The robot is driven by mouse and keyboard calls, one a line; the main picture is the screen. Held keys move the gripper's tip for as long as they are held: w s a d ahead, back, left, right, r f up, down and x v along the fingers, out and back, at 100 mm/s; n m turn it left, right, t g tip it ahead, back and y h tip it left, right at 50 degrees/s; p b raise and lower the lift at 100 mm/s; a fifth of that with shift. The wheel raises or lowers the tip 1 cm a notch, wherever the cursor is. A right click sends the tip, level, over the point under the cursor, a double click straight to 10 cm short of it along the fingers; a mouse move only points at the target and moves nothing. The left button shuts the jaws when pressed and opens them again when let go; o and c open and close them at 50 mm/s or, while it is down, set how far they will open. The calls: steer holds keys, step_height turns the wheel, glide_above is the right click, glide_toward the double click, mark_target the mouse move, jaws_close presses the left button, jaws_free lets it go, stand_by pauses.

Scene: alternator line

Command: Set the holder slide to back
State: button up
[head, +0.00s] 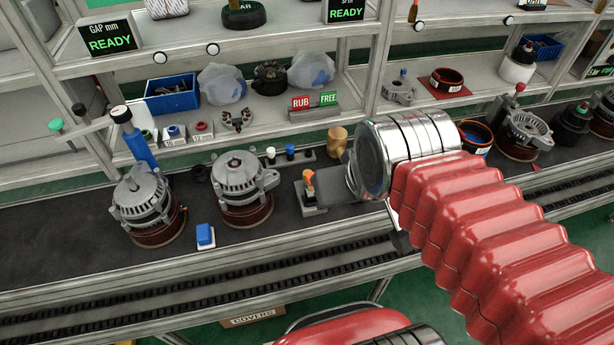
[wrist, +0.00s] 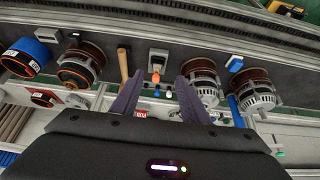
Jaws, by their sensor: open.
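A small grey block with an orange knob (head: 309,183) stands on the dark bench, right of the middle alternator; I take it for the holder slide. In the wrist view, the pale block (wrist: 158,58) and its orange tip show between my finger lines. I cannot tell which position the slide is in. My gripper (head: 332,189) is beside the knob in the head view, partly hidden by my arm. In the wrist view my gripper (wrist: 154,82) has its two dark fingers spread wide, with nothing held between them. Contact with the knob cannot be told.
Two alternators (head: 141,205) (head: 243,186) stand to the left, with a blue-topped block (head: 205,236) in front between them. A brown cylinder (head: 337,141) stands behind my gripper. A row of small coloured pegs (head: 290,152) is behind the slide. A RUB/FREE sign (head: 314,101) is on the shelf.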

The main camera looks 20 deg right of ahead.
steer(key=w+f+g, duration=0.1)
steer(key=w+f, duration=0.1)
steer(key=w, duration=0.4)
steer(key=w+f+n+g, duration=0.1)
steer(key=w+f+g, duration=0.1)
steer(key=w, duration=0.5)
steer(key=w+f+n+g, duration=0.1)
steer(key=w+f+g, duration=0.1)
steer(key=w, duration=0.5)
steer(key=shift+d+f, duration=0.1)
steer(key=shift+f, duration=0.35)
steer(key=w+r+n, duration=0.2)
steer(key=w, duration=0.1)
steer(key=shift+r+n+g, duration=0.15)
steer(key=shift+n+g, duration=0.15)
step_height(320, 180, down, 14)
steer(key=shift+r, duration=0.1)
